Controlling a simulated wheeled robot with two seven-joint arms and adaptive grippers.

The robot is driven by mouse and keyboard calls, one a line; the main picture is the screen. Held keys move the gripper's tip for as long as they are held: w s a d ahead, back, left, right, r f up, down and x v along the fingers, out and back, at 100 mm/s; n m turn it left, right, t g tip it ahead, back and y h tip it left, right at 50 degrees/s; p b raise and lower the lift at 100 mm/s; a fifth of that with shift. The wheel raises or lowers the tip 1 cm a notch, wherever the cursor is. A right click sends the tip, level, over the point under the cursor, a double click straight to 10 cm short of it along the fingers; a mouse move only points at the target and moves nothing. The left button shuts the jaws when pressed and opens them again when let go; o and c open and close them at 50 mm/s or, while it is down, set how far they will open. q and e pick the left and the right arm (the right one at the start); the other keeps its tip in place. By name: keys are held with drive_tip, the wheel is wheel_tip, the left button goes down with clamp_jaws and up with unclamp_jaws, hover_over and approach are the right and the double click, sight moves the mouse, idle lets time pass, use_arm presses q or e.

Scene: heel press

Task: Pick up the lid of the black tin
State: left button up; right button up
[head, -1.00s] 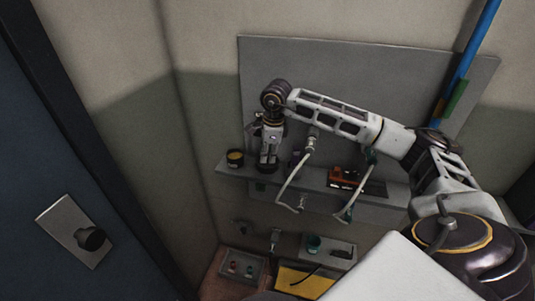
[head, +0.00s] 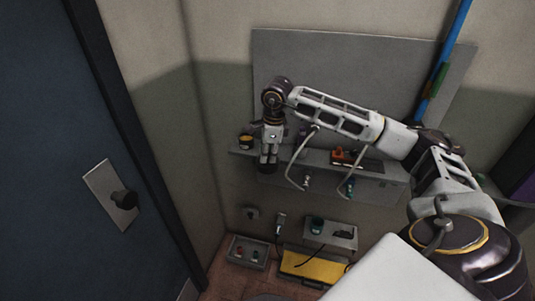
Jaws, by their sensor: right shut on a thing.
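My right gripper (head: 268,161) points down at the front edge of the wall shelf, near its left end. It is shut on a small dark thing (head: 267,169) at its fingertips. That thing may be the lid of the black tin, but it is too small and too covered by the fingers to be sure. A small black tin (head: 246,142) with a yellow band stands on the shelf just left of the gripper. My left gripper is not in view.
The grey shelf (head: 385,178) also holds an orange-red item (head: 340,155), with hoses hanging in front. Below are a grey tray (head: 247,252), a yellow case (head: 310,265) and a grey box (head: 330,234). A blue door (head: 55,120) is at left; a blue pole stands at right.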

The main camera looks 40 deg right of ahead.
drive_tip(key=shift+s+a, duration=0.2)
idle(0.5)
